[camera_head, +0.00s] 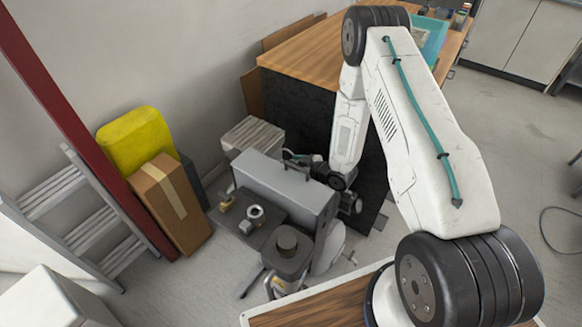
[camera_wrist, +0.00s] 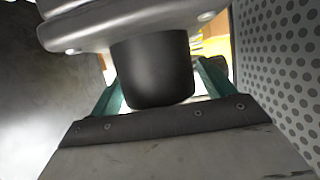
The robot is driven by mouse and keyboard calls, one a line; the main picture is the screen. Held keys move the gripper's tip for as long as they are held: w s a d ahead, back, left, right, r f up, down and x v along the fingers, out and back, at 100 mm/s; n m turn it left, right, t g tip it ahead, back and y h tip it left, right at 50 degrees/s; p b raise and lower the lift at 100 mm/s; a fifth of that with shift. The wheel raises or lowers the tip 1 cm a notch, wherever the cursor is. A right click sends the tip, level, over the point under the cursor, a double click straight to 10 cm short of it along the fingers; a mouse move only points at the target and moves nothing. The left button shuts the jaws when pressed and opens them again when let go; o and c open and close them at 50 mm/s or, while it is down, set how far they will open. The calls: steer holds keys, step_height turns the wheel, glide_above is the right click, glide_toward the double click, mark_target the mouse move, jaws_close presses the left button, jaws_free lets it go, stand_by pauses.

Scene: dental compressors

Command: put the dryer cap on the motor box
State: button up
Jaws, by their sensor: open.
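In the wrist view a dark cylindrical piece, which looks like the dryer cap (camera_wrist: 152,70), sits between the teal fingers of my gripper (camera_wrist: 160,95). It adjoins a grey metal flange with screws. I cannot tell whether the fingers touch it. In the head view my gripper (camera_head: 300,158) is at the far side of the grey motor box (camera_head: 285,185), near its top edge, and what is between its fingers is hidden there. The jaws are open. A dark round-capped cylinder (camera_head: 287,240) stands in front of the box.
Brass and metal fittings (camera_head: 255,212) sit on a dark plate before the box. A wooden-topped cabinet (camera_head: 300,60) stands close behind my arm. A cardboard box (camera_head: 170,200), a yellow item (camera_head: 137,140) and a ladder (camera_head: 70,215) lean at left. A perforated panel (camera_wrist: 280,70) is close at right.

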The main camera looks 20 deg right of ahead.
steer(key=v, duration=1.2)
steer(key=w+d+r+g+h, duration=0.1)
steer(key=w+d+r+h, duration=0.15)
steer(key=r, duration=0.35)
steer(key=w+d+r+g+h, duration=0.1)
steer(key=w+d+r+h, duration=0.15)
steer(key=r, duration=0.35)
steer(key=s+r+m+g+h, duration=0.2)
steer(key=s+r+m+h, duration=0.15)
steer(key=r, duration=0.95)
steer(key=s+a+r+m+g, duration=0.1)
steer(key=s+r, duration=0.4)
steer(key=s, duration=0.5)
steer(key=s+a+r+m+g, duration=0.1)
steer(key=s+a+r+g, duration=0.2)
steer(key=s, duration=0.8)
steer(key=s+a+r+m+g, duration=0.1)
steer(key=s+a+r, duration=0.4)
steer(key=s+r, duration=0.3)
steer(key=shift+s+m+g, duration=0.35)
steer(key=shift+s+g, duration=0.05)
steer(key=shift+s, duration=0.75)
